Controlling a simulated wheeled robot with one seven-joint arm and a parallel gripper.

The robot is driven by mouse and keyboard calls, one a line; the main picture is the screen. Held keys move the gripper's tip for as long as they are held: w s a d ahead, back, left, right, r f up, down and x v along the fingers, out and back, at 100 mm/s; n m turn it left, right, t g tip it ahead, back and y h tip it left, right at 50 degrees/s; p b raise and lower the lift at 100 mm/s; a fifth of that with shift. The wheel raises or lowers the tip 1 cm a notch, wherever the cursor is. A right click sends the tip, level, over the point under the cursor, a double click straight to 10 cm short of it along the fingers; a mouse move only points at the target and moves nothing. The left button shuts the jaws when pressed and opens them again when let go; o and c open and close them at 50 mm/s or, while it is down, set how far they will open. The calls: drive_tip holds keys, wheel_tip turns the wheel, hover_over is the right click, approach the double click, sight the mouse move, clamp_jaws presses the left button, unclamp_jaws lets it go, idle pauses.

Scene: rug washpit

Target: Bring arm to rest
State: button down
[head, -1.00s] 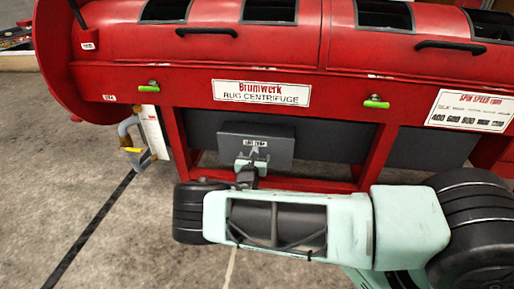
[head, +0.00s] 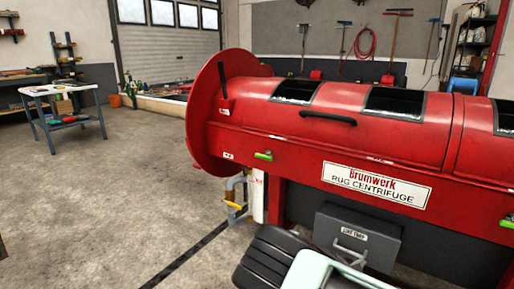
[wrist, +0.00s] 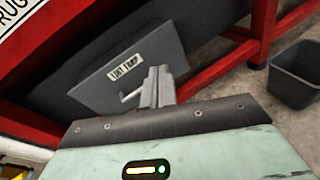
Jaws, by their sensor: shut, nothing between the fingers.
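My arm shows at the bottom of the head view as a pale green link and a black joint; my gripper is out of that frame. In the wrist view my gripper (wrist: 158,88) is shut and empty, its fingers together. It points toward the grey lint trap box (wrist: 125,75) under the red rug centrifuge. The fingertips overlap the box's right part in the picture, beside its handle; I cannot tell how far apart they are. The lint trap (head: 354,237) also shows in the head view, its handle visible, below the rug centrifuge (head: 330,125).
A dark bin (wrist: 296,75) stands on the floor at the right of the wrist view. A yellow-and-grey pipe fitting (head: 236,195) is by the centrifuge's left end. A work table (head: 66,93) stands far left. The concrete floor between is open.

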drive_tip(key=s+a+r+m+g+y, duration=0.3)
drive_tip(key=s+a+r+m+y, duration=0.25)
drive_tip(key=s+r, duration=0.45)
drive_tip(key=s+a+r+m+g+y, duration=0.35)
drive_tip(key=s+a+r, duration=0.45)
drive_tip(key=s, duration=0.5)
drive_tip(key=s+a+r+m+g+y, duration=0.3)
drive_tip(key=s+a+r+m+y, duration=0.25)
drive_tip(key=s+r, duration=0.5)
wheel_tip(320, 180, up, 27)
drive_tip(key=p, duration=2.7)
drive_tip(key=shift+s+h+p, duration=0.3)
drive_tip(key=shift+s+h, duration=0.05)
drive_tip(key=shift+s, duration=0.1)
drive_tip(key=shift+d, duration=0.2)
